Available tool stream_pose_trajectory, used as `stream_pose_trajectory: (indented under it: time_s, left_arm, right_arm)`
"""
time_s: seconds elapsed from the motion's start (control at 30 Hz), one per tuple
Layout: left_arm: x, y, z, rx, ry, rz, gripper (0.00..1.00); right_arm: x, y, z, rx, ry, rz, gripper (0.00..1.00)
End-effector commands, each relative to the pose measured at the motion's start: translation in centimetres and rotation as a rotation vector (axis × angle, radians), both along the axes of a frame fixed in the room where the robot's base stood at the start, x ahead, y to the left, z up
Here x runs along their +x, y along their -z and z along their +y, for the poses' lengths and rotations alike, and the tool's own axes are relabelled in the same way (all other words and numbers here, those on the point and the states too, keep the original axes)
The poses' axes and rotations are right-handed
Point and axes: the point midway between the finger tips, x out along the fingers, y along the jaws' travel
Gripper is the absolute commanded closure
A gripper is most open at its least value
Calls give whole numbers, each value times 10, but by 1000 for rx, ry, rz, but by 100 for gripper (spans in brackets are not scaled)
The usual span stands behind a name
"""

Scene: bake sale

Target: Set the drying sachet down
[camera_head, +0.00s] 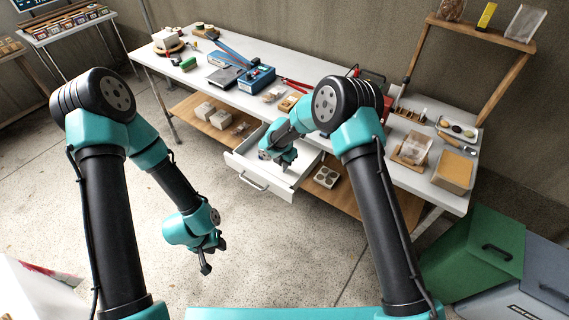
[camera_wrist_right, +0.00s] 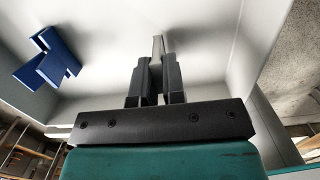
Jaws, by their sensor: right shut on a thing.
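My right gripper (camera_head: 281,165) is inside or just above the open white drawer (camera_head: 262,185) under the table. In the right wrist view my right gripper (camera_wrist_right: 157,80) is shut on a thin, pale upright thing, likely the drying sachet (camera_wrist_right: 158,47). It sticks out past the fingertips, close to the white drawer surface; I cannot tell whether it touches. The sachet cannot be made out in the head view. My left gripper (camera_head: 213,257) hangs over the bare floor, its fingers apart and empty.
A blue angular object (camera_wrist_right: 48,60) lies in the drawer, left of the fingers in the wrist view. The white table (camera_head: 215,90) above holds a blue device (camera_head: 257,77) and several small goods. A wooden lower shelf (camera_head: 345,195) and green bin (camera_head: 478,250) stand to the right.

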Motion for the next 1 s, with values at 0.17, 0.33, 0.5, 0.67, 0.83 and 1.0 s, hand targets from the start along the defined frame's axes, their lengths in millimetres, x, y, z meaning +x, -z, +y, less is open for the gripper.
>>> stream_pose_trajectory:
  time_s: [0.17,0.33,0.5,0.67,0.83,1.0]
  left_arm:
    - [0,0,0,0,0,0,66]
    - [0,0,0,0,0,0,66]
    - [0,0,0,0,0,0,66]
    - [0,0,0,0,0,0,66]
    - [0,0,0,0,0,0,66]
    - [0,0,0,0,0,0,66]
  right_arm:
    - [0,6,0,0,0,-1,100]
    - [0,6,0,0,0,-1,100]
    - [0,9,0,0,0,-1,86]
    - [0,9,0,0,0,-1,71]
    - [0,9,0,0,0,-1,64]
    - [0,8,0,0,0,-1,64]
